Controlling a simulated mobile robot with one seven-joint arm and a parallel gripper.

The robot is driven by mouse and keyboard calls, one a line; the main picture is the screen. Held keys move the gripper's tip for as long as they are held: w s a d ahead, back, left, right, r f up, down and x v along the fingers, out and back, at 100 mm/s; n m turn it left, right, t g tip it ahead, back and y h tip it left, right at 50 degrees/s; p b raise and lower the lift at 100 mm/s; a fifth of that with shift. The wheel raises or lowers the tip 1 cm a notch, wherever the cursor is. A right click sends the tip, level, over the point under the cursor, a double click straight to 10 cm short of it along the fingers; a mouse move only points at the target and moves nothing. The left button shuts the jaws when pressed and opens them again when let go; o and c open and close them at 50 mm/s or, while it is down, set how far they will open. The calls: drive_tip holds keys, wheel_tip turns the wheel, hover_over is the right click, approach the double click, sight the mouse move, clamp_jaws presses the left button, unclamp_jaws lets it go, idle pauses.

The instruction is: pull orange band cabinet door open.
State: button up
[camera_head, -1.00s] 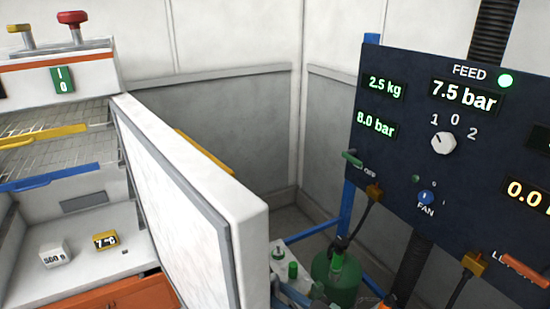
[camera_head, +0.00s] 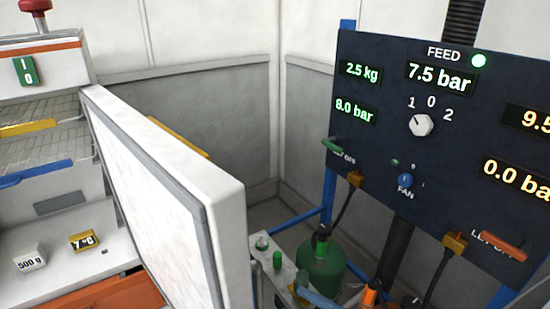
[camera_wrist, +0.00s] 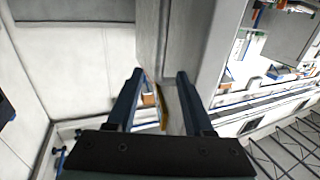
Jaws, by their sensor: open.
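The cabinet with the orange band (camera_head: 38,48) stands at the left in the head view. Its thick white door (camera_head: 222,205) stands swung out from the cabinet, with its grey-edged inner face toward the shelves. A yellow bar, apparently the door handle (camera_head: 178,137), shows partly behind the door's top edge. In the wrist view my gripper (camera_wrist: 160,76) is open, its two dark blue fingers apart in front of a pale upright panel (camera_wrist: 180,40), apparently the door. A yellow strip (camera_wrist: 163,118) shows between the fingers; I cannot tell whether they touch it. My gripper is hidden in the head view.
A dark control panel (camera_head: 385,105) stands at the right, with cables below it. A green tank (camera_head: 322,268) and blue frame stand on the floor between door and panel. Inside the cabinet are wire shelves, a white 500 g block (camera_head: 30,260) and a yellow block (camera_head: 84,241).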

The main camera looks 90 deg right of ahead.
drive_tip(key=shift+p+v, duration=0.4)
drive_tip(key=shift+v, duration=1.05)
